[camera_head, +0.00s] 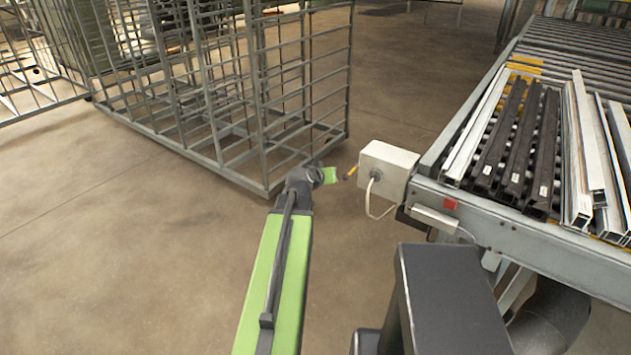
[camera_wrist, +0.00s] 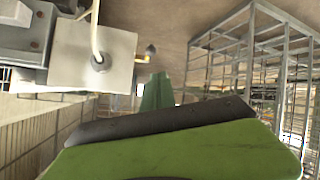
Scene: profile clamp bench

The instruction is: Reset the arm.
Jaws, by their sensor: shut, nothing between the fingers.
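My arm reaches out from the bottom of the head view, green with a dark wrist. My gripper (camera_head: 330,175) is at its far end, small and green, above the floor. It is shut with nothing in it. It is just left of a pale control box (camera_head: 387,168) and apart from it. A short yellow-orange lever with a dark knob (camera_head: 351,172) lies between the gripper and the box. In the wrist view the box (camera_wrist: 92,55) and the dark knob (camera_wrist: 151,49) are at the upper left. Green parts of mine fill the bottom there.
A roller bench (camera_head: 535,215) stands at the right, with dark profiles (camera_head: 515,135) and silver profiles (camera_head: 582,150) on it. A tall metal cage rack (camera_head: 225,100) stands close behind my gripper. Floor at the left is clear.

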